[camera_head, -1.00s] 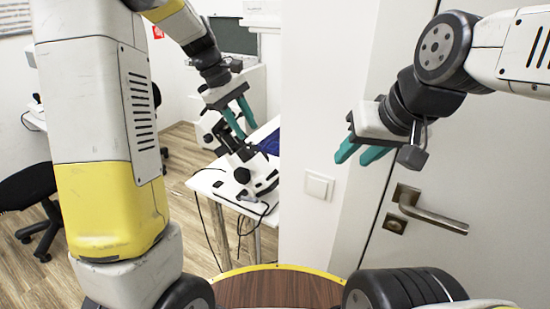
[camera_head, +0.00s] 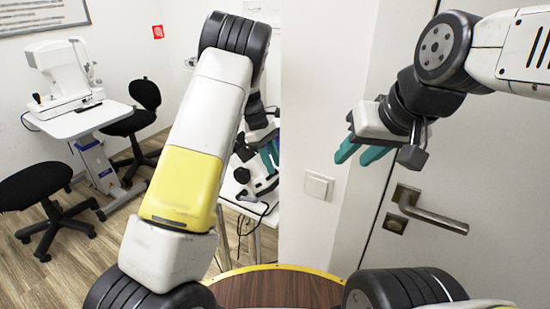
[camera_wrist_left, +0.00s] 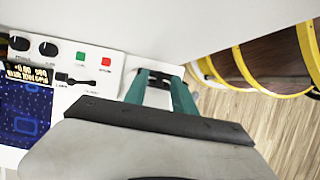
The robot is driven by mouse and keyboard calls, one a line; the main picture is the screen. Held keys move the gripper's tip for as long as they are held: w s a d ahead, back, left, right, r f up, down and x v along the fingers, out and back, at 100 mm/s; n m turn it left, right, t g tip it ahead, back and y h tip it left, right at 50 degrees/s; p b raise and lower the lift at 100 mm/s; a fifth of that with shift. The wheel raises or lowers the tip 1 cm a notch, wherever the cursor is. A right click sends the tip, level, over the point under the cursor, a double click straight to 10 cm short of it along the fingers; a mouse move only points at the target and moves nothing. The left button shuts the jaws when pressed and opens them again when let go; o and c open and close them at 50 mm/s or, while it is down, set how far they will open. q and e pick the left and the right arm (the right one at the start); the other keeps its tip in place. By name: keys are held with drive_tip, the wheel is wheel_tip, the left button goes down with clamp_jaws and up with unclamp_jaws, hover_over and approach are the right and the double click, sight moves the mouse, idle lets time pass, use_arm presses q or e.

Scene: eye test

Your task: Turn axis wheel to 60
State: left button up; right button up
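I cannot make out an axis wheel for certain in either view. In the head view a black-and-white instrument (camera_head: 262,186) stands on a white table, largely hidden behind my left arm. My left gripper (camera_head: 271,163) is just above it, its teal fingers partly covered by the arm. Left of the fingers is a white control panel (camera_wrist_left: 118,88) with black knobs (camera_wrist_left: 48,48). My right gripper (camera_head: 358,154) is open and empty before the door.
The panel carries a green button (camera_wrist_left: 80,55), a red button (camera_wrist_left: 106,62) and a blue screen (camera_wrist_left: 22,118). A white wall with a switch (camera_head: 318,187) and a door handle (camera_head: 432,215) are at right. Black stools (camera_head: 35,185) and another white instrument (camera_head: 68,75) stand at left.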

sight(270, 180)
use_arm(q)
drive_tip(key=shift+x, duration=0.8)
clamp_jaws()
drive_tip(key=shift+s+a+m+t+h, duration=0.35)
drive_tip(key=shift+s+a+m, duration=0.3)
drive_tip(key=shift+m, duration=0.35)
drive_tip(key=shift+s+a+f+m+t, duration=0.15)
drive_tip(key=shift+s+f+m+t, duration=0.2)
drive_tip(key=shift+m, duration=0.35)
drive_tip(key=shift+r, duration=0.15)
